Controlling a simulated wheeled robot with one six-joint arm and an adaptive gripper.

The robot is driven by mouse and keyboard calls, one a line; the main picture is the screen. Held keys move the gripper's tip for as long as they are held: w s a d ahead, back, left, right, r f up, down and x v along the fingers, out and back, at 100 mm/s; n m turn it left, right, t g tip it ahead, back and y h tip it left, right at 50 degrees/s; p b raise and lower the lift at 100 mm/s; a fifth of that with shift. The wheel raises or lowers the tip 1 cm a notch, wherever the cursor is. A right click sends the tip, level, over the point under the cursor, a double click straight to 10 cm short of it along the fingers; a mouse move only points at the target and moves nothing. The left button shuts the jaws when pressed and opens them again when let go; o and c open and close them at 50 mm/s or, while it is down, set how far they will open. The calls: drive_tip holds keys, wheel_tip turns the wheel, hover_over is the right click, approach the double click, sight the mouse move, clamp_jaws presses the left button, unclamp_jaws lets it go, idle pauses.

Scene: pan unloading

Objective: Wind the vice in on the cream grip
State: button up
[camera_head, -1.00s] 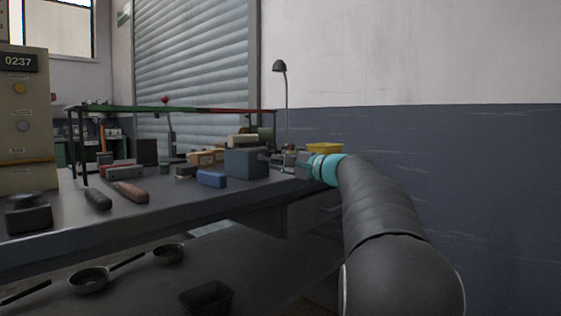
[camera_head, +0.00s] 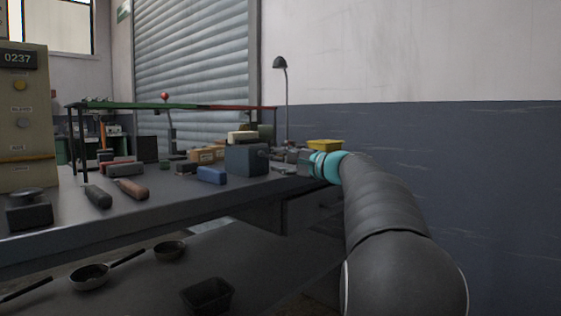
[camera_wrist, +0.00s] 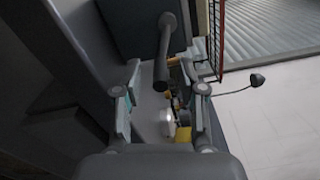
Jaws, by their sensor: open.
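The vice (camera_head: 246,160) is a blue-grey block on the bench, left of my gripper. A cream piece (camera_head: 242,136), likely the cream grip, shows at its top; I cannot tell how the jaws meet it. In the wrist view, a dark rod with a round end (camera_wrist: 163,55), which looks like the vice's handle, reaches down between my fingers near their tips. My gripper (camera_wrist: 160,98) is open, a finger on either side of the rod, and no contact is visible. In the head view my gripper (camera_head: 298,160) is small and partly hidden by my wrist.
A blue block (camera_head: 211,175), wooden-handled tools (camera_head: 132,189) and several small blocks lie left along the bench. A yellow tray (camera_head: 324,146) and a lamp (camera_head: 286,100) stand behind. A red-green rail (camera_head: 190,107) spans above the bench. Pans (camera_head: 90,275) sit on the lower shelf.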

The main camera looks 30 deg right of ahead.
drive_tip(key=v, duration=1.1)
drive_tip(key=shift+s, duration=0.3)
drive_tip(key=shift+d, duration=0.1)
wheel_tip(320, 180, down, 11)
drive_tip(key=d+g+h, duration=0.1)
drive_tip(key=g+h, duration=0.1)
drive_tip(key=g, duration=0.1)
drive_tip(key=s+a+f+n+g+h+p, duration=0.1)
drive_tip(key=s+a+f+n+g, duration=0.2)
drive_tip(key=s+a+f+g, duration=0.5)
drive_tip(key=s+a+f+n+g+h+p, duration=0.2)
drive_tip(key=s+a+f+n+h+p, duration=0.1)
drive_tip(key=s+a+f+n, duration=0.8)
drive_tip(key=s+a+r+n+t+p, duration=0.1)
drive_tip(key=s+a+r+n+p, duration=0.1)
drive_tip(key=s+a, duration=0.6)
drive_tip(key=shift+a+r+n+t, duration=0.3)
drive_tip(key=shift+a+r, duration=0.3)
drive_tip(key=shift+r, duration=0.2)
